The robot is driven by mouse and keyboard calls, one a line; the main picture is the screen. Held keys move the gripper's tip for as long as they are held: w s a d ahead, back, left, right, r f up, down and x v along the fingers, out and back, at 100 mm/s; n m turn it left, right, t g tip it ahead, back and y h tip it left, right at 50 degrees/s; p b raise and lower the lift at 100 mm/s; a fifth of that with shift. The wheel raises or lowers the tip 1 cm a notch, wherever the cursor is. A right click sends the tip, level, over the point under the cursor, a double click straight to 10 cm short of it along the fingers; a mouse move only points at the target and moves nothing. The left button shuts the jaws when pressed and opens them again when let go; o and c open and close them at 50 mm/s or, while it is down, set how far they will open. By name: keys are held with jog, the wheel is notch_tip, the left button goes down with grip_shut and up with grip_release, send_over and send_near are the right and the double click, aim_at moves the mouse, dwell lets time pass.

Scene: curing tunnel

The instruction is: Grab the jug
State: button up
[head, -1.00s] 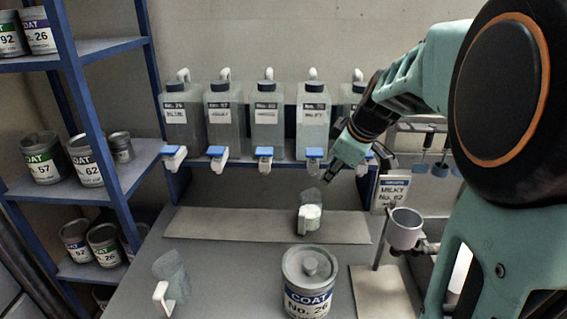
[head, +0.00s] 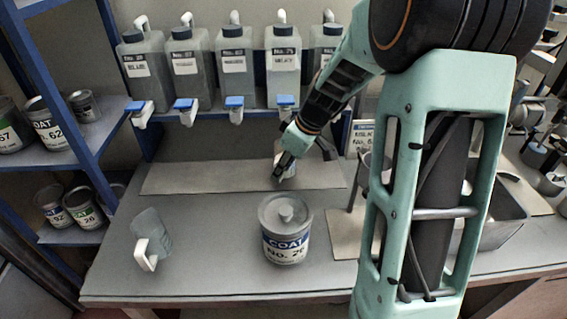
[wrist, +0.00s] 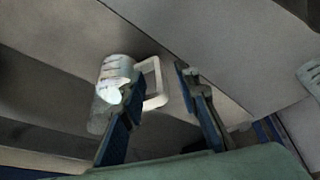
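A clear jug with white contents and a white handle (wrist: 153,84) stands on the pale strip below the dispensers. In the wrist view its body (wrist: 112,80) is at the left, beside one finger. In the head view my gripper hides most of it. My gripper (head: 284,170) is at this jug; in the wrist view its two fingers (wrist: 160,88) are apart, with the handle showing between them. I cannot tell whether they touch it.
Several dispenser bottles (head: 233,65) with blue-topped taps hang above. A blue shelf (head: 95,150) with cans is at left. The table between the second jug and the can is clear.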

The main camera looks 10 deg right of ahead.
jog(key=shift+x, duration=1.45)
jog(key=shift+c, duration=0.6)
grip_shut()
